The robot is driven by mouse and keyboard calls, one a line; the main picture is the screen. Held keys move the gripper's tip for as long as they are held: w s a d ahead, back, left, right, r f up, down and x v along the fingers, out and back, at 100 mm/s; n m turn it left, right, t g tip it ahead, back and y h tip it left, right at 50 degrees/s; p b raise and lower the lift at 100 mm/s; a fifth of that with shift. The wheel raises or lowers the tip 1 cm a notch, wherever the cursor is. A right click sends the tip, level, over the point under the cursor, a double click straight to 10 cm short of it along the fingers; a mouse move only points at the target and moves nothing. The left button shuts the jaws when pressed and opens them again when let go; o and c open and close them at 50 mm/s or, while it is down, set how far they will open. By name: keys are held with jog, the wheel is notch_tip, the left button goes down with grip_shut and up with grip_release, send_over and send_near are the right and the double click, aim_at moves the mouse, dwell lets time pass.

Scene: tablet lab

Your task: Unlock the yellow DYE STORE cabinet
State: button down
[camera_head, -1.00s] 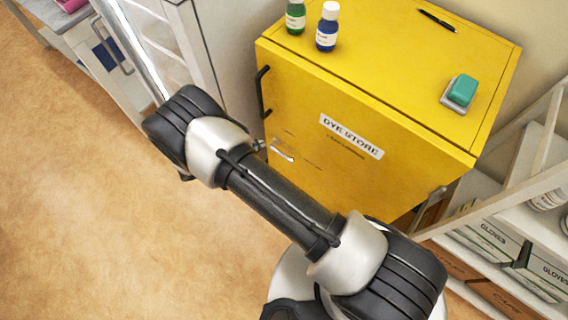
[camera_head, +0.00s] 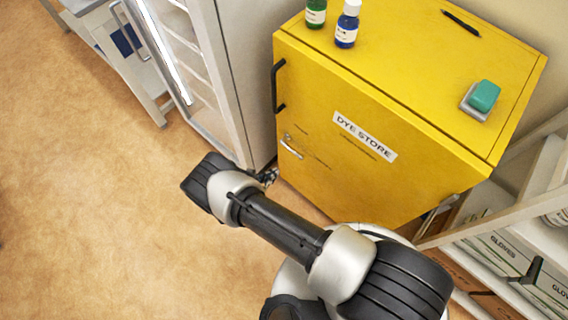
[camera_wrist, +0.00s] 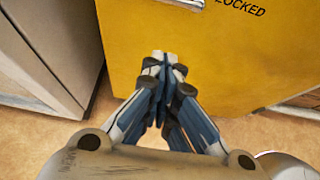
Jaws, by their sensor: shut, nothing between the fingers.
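The yellow DYE STORE cabinet (camera_head: 320,170) stands with its door closed, and its label (camera_head: 364,137) is on the front. A black bar handle (camera_head: 277,87) is at the door's upper left edge. A small silver lever (camera_head: 291,147) sits below it, slanting down to the right. In the wrist view, part of a silver fitting (camera_wrist: 188,3) shows at the top edge, beside the printed word LOCKED (camera_wrist: 240,7). My gripper (camera_head: 270,177) is low in front of the cabinet's left side, below the lever and apart from it. Its fingers (camera_wrist: 165,58) are shut and empty.
A green bottle (camera_head: 316,13), a blue bottle (camera_head: 347,25), a pen (camera_head: 461,22) and a teal block on a grey base (camera_head: 482,99) are on the cabinet top. A grey-white cabinet (camera_head: 240,80) stands close left. Shelves with glove boxes (camera_head: 515,255) are right. Floor at left is clear.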

jog(key=b+x, duration=0.3)
jog(key=x, duration=0.7)
jog(key=r, duration=0.2)
jog(key=r+p, duration=0.1)
jog(key=r, duration=0.1)
jog(key=shift+w+d, duration=0.25)
jog(key=shift+d, duration=0.05)
jog(key=shift+s+r, duration=0.1)
jog(key=shift+r, duration=0.05)
